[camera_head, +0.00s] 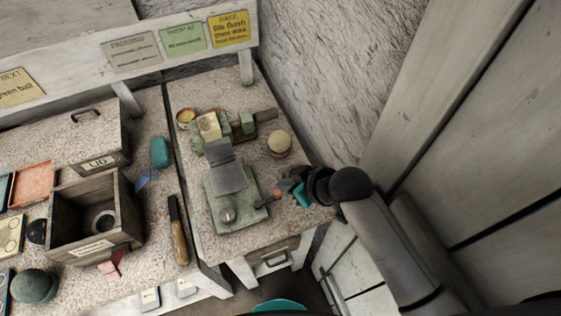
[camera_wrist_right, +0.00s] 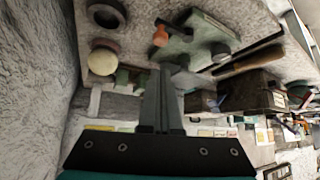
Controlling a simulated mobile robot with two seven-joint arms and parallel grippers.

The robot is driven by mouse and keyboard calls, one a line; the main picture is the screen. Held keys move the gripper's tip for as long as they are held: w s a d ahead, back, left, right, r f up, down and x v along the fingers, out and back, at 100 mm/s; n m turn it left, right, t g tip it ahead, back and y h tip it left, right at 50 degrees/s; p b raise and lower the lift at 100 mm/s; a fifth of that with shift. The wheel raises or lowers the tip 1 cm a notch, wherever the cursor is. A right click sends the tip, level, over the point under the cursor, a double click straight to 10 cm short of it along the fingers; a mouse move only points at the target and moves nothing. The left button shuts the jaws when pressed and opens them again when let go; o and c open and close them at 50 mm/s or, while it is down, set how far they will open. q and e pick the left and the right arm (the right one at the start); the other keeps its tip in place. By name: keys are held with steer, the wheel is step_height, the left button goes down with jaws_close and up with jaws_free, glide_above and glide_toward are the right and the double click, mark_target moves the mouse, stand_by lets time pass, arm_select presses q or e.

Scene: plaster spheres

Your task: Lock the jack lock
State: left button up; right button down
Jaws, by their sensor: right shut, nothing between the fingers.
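A green metal fixture (camera_head: 238,212) with an upright grey plate (camera_head: 229,178) and a round metal knob (camera_head: 228,214) stands on the right-hand bench. A short lever with an orange-red handle (camera_head: 276,194) sticks out from its right side. I take this to be the jack lock, but no label on it is readable. My right gripper (camera_head: 289,186) is shut and empty, close beside the handle's end; I cannot tell whether they touch. In the wrist view, the shut fingers (camera_wrist_right: 169,70) point toward the fixture (camera_wrist_right: 198,42), and the orange handle (camera_wrist_right: 160,36) lies beyond their tips. My left gripper is not in view.
A pale ball (camera_head: 279,142) sits behind the fixture, near a green clamp-like tool (camera_head: 240,122). A wooden-handled tool (camera_head: 179,240) lies to the left, beside an open wooden box (camera_head: 70,222). A rough wall (camera_head: 320,80) closes off the right side.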

mark_target(275, 190)
steer(key=shift+w+a+r+n, duration=0.15)
steer(key=shift+w+a+r, duration=0.1)
steer(key=shift+r, duration=0.25)
steer(key=shift+w+a+r+n, duration=0.1)
steer(key=shift+w+r+n, duration=0.1)
steer(key=shift+r, duration=0.3)
steer(key=b+x, duration=0.2)
steer(key=x, duration=0.8)
steer(key=shift+a, duration=0.1)
steer(key=shift+s+d+f+p, duration=0.15)
steer(key=shift+s+d+p, duration=0.4)
steer(key=shift+s+d, duration=0.6)
steer(key=shift+s+d+f, duration=0.1)
steer(key=shift+s+d, duration=0.1)
steer(key=shift+d, duration=0.1)
